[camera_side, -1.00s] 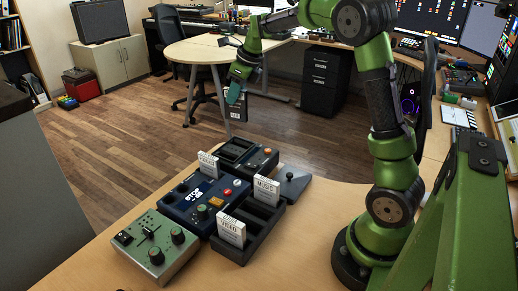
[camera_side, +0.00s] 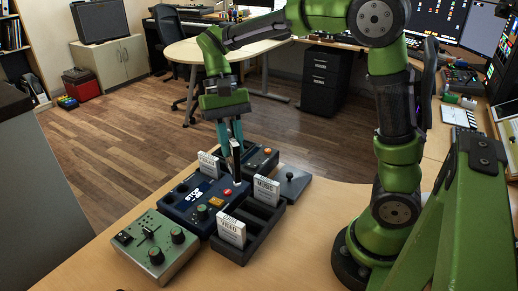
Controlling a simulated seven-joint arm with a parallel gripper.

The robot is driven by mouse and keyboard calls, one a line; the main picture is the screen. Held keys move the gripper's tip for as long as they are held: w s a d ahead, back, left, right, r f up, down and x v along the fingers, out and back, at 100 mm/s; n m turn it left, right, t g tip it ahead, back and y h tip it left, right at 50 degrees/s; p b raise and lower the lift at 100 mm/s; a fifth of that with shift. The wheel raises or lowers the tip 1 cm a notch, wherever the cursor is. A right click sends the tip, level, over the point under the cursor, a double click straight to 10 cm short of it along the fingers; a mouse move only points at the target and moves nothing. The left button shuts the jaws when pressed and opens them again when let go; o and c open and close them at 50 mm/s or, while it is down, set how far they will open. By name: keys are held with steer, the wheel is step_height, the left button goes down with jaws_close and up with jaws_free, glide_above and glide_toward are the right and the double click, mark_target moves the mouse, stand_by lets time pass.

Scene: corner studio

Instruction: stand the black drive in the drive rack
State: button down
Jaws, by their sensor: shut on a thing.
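My gripper (camera_side: 231,142) is shut on the black drive (camera_side: 236,163), which hangs upright, seen nearly edge-on, with a thin pale edge. Its lower end is over the blue control box; whether it touches cannot be told. A dark slotted drive rack (camera_side: 246,245) stands at the table's front. A white drive labelled VIDEO (camera_side: 231,231) stands in its near end and one labelled MUSIC (camera_side: 266,190) in its far end, with empty slots between. The drive is behind and left of these slots.
A blue box (camera_side: 188,207) with knobs and coloured buttons lies left of the rack. A green-grey box (camera_side: 155,247) with knobs is nearer. Another white drive (camera_side: 208,165) stands behind. A small joystick box (camera_side: 291,183) is at the right. Bare table lies right of the rack.

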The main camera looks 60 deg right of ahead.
steer(key=s+a+n+h, duration=0.2)
steer(key=s+a+n, duration=0.1)
steer(key=s+n, duration=0.3)
step_height(320, 180, down, 13)
steer(key=w+n, duration=0.1)
steer(key=shift+f+g+h, duration=0.15)
steer(key=shift+g+h, duration=0.15)
steer(key=shift+g, duration=0.1)
steer(key=shift+w+f, duration=0.1)
steer(key=shift+f, duration=0.6)
stand_by(0.9)
steer(key=c, duration=0.9)
jaws_free()
steer(key=shift+c, duration=0.2)
step_height(320, 180, up, 6)
steer(key=shift+r, duration=0.1)
stand_by(0.3)
